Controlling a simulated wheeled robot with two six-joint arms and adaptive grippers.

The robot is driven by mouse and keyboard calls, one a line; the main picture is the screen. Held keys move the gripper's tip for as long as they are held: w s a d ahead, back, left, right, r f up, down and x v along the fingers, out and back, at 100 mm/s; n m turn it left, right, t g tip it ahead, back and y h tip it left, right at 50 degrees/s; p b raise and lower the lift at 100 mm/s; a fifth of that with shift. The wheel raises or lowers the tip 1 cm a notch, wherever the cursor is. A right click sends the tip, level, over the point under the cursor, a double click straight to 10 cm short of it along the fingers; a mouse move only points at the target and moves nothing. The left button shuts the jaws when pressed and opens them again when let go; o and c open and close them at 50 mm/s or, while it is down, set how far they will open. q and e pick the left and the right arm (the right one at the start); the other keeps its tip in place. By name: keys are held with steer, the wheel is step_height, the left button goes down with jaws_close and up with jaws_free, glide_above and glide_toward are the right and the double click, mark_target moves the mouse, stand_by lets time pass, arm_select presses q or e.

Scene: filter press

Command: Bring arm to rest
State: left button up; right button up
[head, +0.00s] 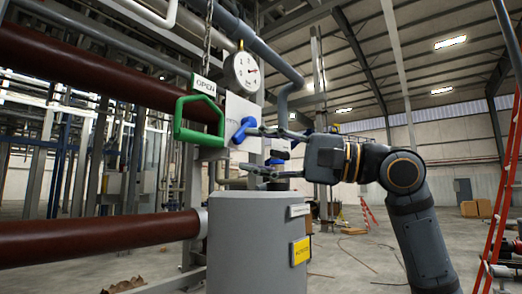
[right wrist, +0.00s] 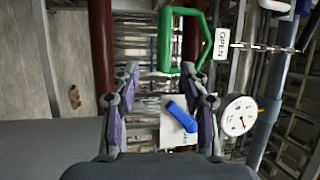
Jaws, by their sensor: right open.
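My right gripper (head: 262,152) reaches in from the right in the head view, in front of a white panel (head: 238,110) with a blue handle (head: 244,130). In the right wrist view, my right gripper (right wrist: 165,105) has its two fingers wide apart with nothing held between them. The blue handle (right wrist: 183,117) shows in the gap between the fingers, nearer the right finger; I cannot tell whether they touch. My left gripper is not in view.
A green handle (head: 178,122) with an OPEN tag (head: 204,85) hangs left of the panel. A pressure gauge (head: 243,70) sits above. A grey cylinder (head: 250,245) stands below my gripper. Dark red pipes (head: 95,238) run left. A red ladder (head: 498,190) stands far right.

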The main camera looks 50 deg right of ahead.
steer(key=shift+s, duration=0.3)
steer(key=shift+w, duration=0.1)
stand_by(0.3)
